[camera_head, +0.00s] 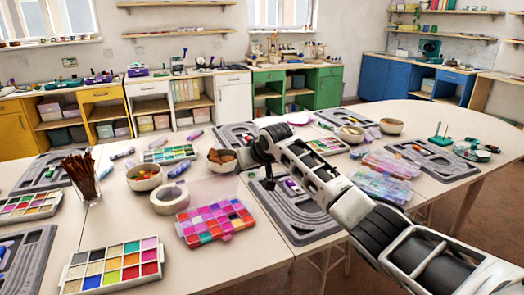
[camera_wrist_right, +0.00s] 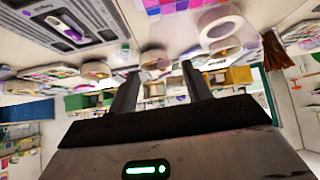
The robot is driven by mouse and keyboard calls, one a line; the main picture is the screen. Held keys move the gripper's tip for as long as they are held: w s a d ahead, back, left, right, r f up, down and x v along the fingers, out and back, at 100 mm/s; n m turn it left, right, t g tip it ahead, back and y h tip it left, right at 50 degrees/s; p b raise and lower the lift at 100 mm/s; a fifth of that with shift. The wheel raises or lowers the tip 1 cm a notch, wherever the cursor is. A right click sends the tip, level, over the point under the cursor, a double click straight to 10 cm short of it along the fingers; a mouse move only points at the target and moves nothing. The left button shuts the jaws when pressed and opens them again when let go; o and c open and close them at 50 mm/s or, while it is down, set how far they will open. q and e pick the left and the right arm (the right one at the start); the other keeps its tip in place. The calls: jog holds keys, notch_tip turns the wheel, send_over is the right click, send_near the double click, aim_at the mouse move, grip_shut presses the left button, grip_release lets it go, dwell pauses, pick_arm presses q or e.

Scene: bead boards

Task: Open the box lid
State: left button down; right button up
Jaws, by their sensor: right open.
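A clear plastic box (camera_head: 217,224) with pink, red, orange and purple compartments sits on the near table, left of my right arm. A translucent panel (camera_head: 205,190), which looks like its lid, stands raised at its back edge. Part of the coloured compartments (camera_wrist_right: 185,4) shows at the top of the upside-down right wrist view. My right gripper (camera_head: 258,160) is above the table, behind and to the right of the box, apart from it. In the wrist view its two fingers (camera_wrist_right: 160,85) are spread with nothing between them. My left gripper is out of view.
A tape roll (camera_head: 170,199), a bowl (camera_head: 144,177) and a paint palette (camera_head: 112,265) are left of the box. A grey bead board (camera_head: 300,226) lies under my right arm. More clear boxes (camera_head: 380,186) are farther right. Brushes in a glass (camera_head: 83,180) stand left.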

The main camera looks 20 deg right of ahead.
jog(key=v, duration=1.1)
jog(key=shift+r+b, duration=0.25)
jog(key=shift+b, duration=0.05)
jog(key=shift+s, duration=0.15)
